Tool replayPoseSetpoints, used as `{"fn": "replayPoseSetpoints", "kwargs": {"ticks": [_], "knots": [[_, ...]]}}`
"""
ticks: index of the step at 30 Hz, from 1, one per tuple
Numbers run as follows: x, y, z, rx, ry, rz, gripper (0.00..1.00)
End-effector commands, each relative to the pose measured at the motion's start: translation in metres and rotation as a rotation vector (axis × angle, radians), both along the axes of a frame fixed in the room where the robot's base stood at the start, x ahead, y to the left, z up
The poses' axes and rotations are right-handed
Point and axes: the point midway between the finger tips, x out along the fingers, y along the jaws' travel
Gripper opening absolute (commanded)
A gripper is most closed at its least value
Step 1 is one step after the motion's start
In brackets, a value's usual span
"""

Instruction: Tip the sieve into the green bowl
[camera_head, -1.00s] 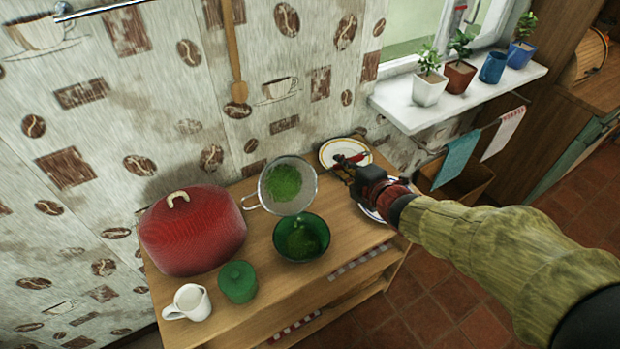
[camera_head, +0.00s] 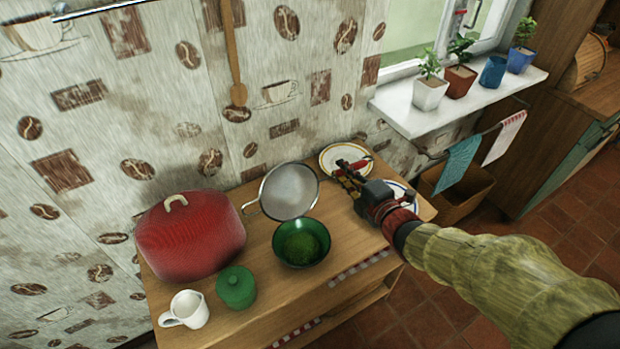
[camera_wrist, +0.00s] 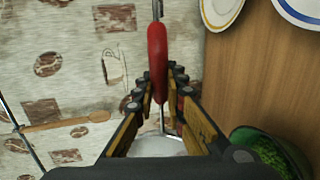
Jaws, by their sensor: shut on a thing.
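The sieve (camera_head: 289,191) is tilted steeply beside and above the green bowl (camera_head: 287,252), and its mesh looks empty in the head view. Its red handle (camera_wrist: 157,60) stands between my gripper's fingers in the wrist view. My gripper (camera_head: 347,176) is shut on this handle, to the right of the mesh. The green bowl holds a heap of green bits (camera_head: 301,244), and these also show in the wrist view (camera_wrist: 270,158). The lower part of the sieve is mostly hidden by my gripper in the wrist view.
A red pot (camera_head: 190,240), a green lidded jar (camera_head: 236,288) and a white mug (camera_head: 186,310) stand left of the bowl. A yellow-rimmed plate (camera_head: 333,155) lies behind my gripper, a blue-rimmed plate (camera_head: 407,190) beside it. The patterned wall is close behind.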

Motion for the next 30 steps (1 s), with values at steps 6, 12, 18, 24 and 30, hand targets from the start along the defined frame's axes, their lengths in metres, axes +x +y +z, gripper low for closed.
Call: {"fn": "replayPoseSetpoints", "kwargs": {"ticks": [6,12,18,24,30], "knots": [[0.000,0.000,0.000,0.000,0.000,0.000,0.00],[0.000,0.000,0.000,0.000,0.000,0.000,0.00],[0.000,0.000,0.002,0.000,-0.001,0.000,0.00],[0.000,0.000,0.016,0.001,-0.002,0.000,0.00],[0.000,0.000,0.034,0.000,-0.001,0.000,0.00]]}}
